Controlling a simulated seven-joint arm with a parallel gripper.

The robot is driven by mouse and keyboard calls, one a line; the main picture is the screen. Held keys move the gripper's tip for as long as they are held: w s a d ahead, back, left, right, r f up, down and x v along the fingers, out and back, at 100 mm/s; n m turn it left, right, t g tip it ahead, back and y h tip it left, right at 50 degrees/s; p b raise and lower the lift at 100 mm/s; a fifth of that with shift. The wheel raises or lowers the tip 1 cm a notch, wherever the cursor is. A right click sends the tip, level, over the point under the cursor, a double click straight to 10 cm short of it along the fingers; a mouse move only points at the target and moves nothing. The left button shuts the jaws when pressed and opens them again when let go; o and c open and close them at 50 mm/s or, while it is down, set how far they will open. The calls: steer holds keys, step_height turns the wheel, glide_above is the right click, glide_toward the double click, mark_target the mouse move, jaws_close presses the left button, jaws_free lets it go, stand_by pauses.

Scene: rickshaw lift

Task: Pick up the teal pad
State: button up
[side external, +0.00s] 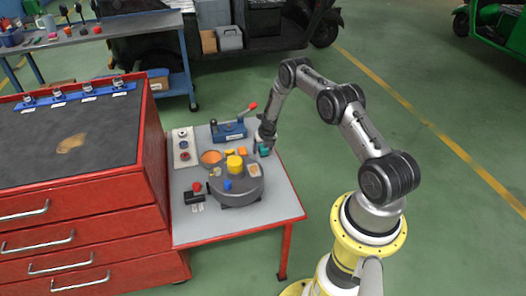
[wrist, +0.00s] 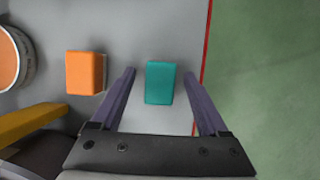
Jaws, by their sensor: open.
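The teal pad (wrist: 160,83) is a small block lying on the grey table top near its red right edge. In the wrist view it sits between the two fingers of my open gripper (wrist: 158,85), with a gap on each side. The left gap looks a little wider than the right. In the side view my gripper (side external: 264,148) is low over the table's back right corner. The teal pad (side external: 264,151) shows there only as a small patch at the fingers. I cannot tell the exact height of the fingertips over the table.
An orange block (wrist: 86,73) lies left of my left finger. An orange-filled round bowl (wrist: 9,58) is farther left. A dark round turntable (side external: 240,187) with a yellow cylinder (side external: 234,164) stands nearby. A blue lever device (side external: 229,131) is behind. The table's red edge (wrist: 206,50) borders open floor.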

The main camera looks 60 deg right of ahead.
jaws_close()
stand_by(0.4)
steer(key=shift+r, duration=0.1)
steer(key=shift+r, duration=1.5)
steer(key=shift+s+a+r, duration=0.25)
steer(key=shift+s+r, duration=0.05)
steer(key=shift+r, duration=0.15)
steer(key=shift+s+a+r, duration=0.2)
steer(key=shift+s+r, duration=0.05)
steer(key=shift+r, duration=0.2)
steer(key=s+a+r, duration=0.7)
steer(key=s+r, duration=0.1)
steer(key=s, duration=0.2)
steer(key=shift+a, duration=0.2)
